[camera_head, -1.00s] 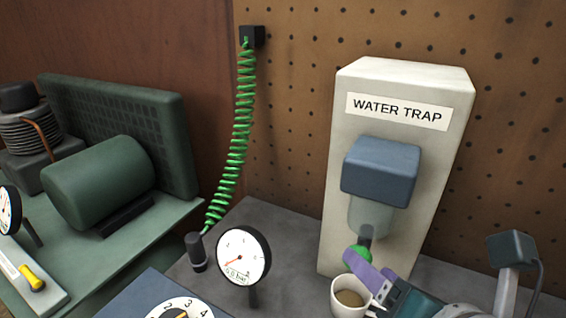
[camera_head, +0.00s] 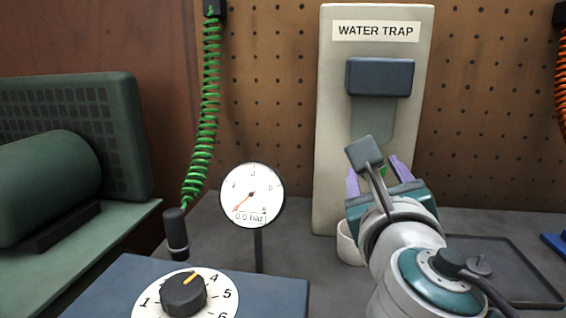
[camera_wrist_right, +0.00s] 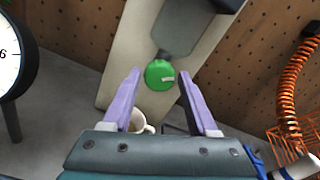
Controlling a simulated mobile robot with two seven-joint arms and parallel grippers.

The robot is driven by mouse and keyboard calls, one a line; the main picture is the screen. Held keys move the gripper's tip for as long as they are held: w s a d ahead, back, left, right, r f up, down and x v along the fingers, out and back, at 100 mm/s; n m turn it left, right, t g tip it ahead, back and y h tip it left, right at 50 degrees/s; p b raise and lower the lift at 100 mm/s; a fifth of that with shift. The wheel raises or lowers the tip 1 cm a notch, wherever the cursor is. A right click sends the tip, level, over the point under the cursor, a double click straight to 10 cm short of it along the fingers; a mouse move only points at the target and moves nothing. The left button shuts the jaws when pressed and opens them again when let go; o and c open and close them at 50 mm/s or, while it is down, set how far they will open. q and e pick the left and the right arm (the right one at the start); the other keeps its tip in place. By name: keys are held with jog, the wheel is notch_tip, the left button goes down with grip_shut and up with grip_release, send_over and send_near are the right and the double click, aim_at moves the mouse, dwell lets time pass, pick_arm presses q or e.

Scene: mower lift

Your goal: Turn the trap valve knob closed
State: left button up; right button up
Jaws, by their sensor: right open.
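The green trap valve knob (camera_wrist_right: 159,74) hangs under the dark outlet of the water trap in the right wrist view. In the head view only a sliver of the green knob (camera_head: 382,171) shows behind my arm. My right gripper (camera_wrist_right: 159,76) is open, its two purple fingers pointing at the knob, one on each side in the picture. Gaps show between fingers and knob; the remaining depth is hard to tell. In the head view the right gripper (camera_head: 377,175) is in front of the white panel (camera_head: 335,130) labelled WATER TRAP. My left gripper is not in view.
A white mug (camera_head: 347,243) stands below the right gripper, close to the panel. A pressure gauge (camera_head: 252,195) and a numbered dial (camera_head: 184,294) are to the left. A dark tray (camera_head: 515,275) lies right of my arm.

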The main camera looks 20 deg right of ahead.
jog(key=x, duration=0.5)
jog(key=shift+a, duration=0.1)
jog(key=shift+c, duration=0.2)
grip_shut()
